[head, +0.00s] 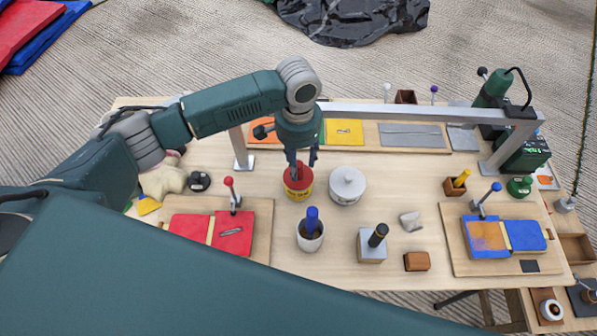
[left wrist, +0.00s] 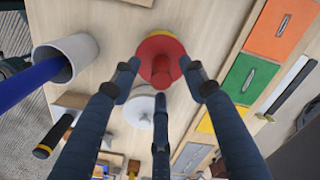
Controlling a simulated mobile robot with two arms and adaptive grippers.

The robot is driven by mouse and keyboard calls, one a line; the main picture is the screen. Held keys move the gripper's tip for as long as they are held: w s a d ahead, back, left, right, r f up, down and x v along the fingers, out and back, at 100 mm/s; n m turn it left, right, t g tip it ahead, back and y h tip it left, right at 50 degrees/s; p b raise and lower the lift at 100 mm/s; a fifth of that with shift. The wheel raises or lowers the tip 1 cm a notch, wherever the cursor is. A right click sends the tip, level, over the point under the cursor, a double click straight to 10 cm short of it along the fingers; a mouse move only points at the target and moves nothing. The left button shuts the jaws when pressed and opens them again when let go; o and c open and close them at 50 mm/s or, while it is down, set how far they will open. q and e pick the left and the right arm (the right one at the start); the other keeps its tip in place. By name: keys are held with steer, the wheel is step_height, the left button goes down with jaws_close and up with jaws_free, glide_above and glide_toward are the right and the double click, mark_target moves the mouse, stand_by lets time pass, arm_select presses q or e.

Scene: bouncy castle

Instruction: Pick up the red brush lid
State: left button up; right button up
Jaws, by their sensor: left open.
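The red lid (head: 298,173) sits on a round pot with a yellow band (head: 298,191), near the middle of the workbench. My left gripper (head: 301,160) points down just above the lid, and its fingers partly cover it. In the left wrist view the red lid (left wrist: 158,48) lies between and beyond the open fingers of the left gripper (left wrist: 159,76). The fingers are spread and hold nothing. I cannot tell whether a fingertip touches the lid. My right gripper is not in view.
A white lidded jar (head: 347,186) stands close to the right of the pot. A cup with a blue-handled tool (head: 311,237) stands in front. A metal gantry bar (head: 400,113) spans behind the left gripper. Clamped red panels (head: 233,232) are at left, blue ones (head: 525,235) at right.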

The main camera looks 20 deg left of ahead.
arm_select(q)
steer(key=shift+f, duration=1.55)
steer(key=shift+c, duration=0.5)
jaws_close()
steer(key=shift+w+r, duration=0.1)
steer(key=shift+r, duration=0.05)
step_height(320, 180, up, 20)
steer(key=b, duration=0.2)
